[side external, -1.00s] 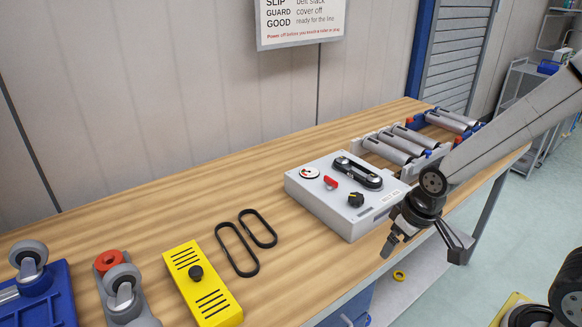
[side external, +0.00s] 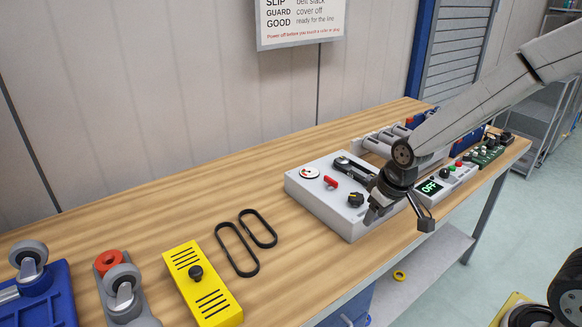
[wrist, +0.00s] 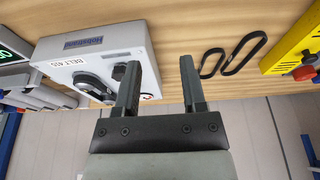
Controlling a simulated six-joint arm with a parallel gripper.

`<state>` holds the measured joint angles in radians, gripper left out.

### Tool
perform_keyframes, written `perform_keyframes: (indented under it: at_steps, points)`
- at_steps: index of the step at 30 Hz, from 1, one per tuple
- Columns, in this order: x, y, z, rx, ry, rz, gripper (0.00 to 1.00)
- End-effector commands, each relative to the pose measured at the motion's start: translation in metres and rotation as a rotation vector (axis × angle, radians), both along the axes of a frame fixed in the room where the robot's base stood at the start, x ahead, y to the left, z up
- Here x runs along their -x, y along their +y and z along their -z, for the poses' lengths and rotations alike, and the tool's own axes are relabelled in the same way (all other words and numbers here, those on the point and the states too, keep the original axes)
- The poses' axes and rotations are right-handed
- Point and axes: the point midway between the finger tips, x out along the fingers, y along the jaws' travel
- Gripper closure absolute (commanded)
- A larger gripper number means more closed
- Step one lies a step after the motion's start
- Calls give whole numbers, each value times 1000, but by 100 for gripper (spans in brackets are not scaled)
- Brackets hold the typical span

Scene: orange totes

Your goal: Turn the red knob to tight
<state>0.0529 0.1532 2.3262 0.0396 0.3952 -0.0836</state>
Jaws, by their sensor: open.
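The red knob (side external: 330,182) is a small bar-shaped handle on top of a light grey box (side external: 322,215) on the bench, between a white round dial (side external: 310,172) and a black knob (side external: 355,199). A black belt around pulleys (side external: 357,170) lies behind it. My gripper (side external: 372,214) is open and empty, by the box's front right edge, apart from the red knob. In the wrist view my gripper (wrist: 158,66) shows its two fingers spread. The grey box (wrist: 133,45) is at left there, partly behind the left finger; I cannot make out the red knob.
Two loose black belts (side external: 247,242) and a yellow slotted cover (side external: 203,285) lie left of the box. Casters (side external: 122,290) stand at the far left. Rollers and a unit reading OFF (side external: 430,188) are to the right. Bench between box and belts is clear.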

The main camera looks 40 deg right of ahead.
Motion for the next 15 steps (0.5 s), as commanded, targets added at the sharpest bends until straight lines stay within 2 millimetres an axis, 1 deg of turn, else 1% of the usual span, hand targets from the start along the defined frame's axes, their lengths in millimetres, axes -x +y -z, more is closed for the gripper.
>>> perform_keyframes:
  at_steps: [1,3,8,12,15]
  points:
    - [-16,-5,-1,-1,-8,5,47]
    - [-38,-12,-3,-1,-18,5,47]
    - [-84,-30,-5,-2,-44,6,47]
    - [-123,-47,-6,-2,-67,5,47]
    - [-148,-61,-5,-1,-84,3,47]
